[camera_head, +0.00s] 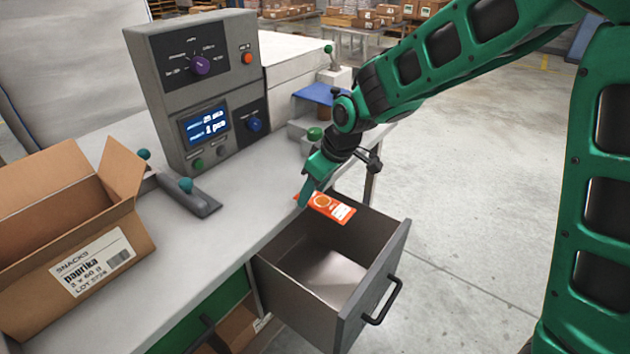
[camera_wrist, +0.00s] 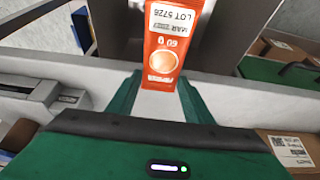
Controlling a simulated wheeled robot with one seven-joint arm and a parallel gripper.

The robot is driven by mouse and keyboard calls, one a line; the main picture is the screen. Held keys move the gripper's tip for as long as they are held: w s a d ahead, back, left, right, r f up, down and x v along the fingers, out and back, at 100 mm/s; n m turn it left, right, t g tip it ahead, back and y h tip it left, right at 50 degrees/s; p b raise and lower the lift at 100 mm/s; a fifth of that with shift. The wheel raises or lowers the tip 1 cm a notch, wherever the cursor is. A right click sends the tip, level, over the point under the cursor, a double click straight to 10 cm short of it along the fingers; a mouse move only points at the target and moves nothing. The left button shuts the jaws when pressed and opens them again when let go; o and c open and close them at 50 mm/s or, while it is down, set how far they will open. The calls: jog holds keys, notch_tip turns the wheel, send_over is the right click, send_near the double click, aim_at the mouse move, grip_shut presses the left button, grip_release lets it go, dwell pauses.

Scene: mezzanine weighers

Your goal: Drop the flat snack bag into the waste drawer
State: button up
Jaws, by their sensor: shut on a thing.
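The flat snack bag (camera_head: 331,207) is orange with a white label. It also shows in the wrist view (camera_wrist: 176,48), where its near end lies between the fingers. My gripper (camera_head: 303,200) is shut on the bag and holds it over the back part of the waste drawer; the fingers also show in the wrist view (camera_wrist: 160,88). The grey waste drawer (camera_head: 375,292) is pulled open from under the worktop, with a black handle on its front. The visible part of its floor looks empty. My gripper and the bag hide part of the drawer's back end.
An open cardboard box (camera_head: 95,262) labelled paprika stands at the left of the worktop (camera_head: 215,240). A grey control unit (camera_head: 200,85) with knobs and a display stands behind it. A lever (camera_head: 184,190) lies between them. The floor right of the drawer is clear.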

aim_at(328, 203)
jog(key=shift+f, duration=0.45)
jog(key=o, duration=1.1)
jog(key=v, duration=1)
jog(key=shift+d+r, duration=0.2)
jog(key=shift+r, duration=0.15)
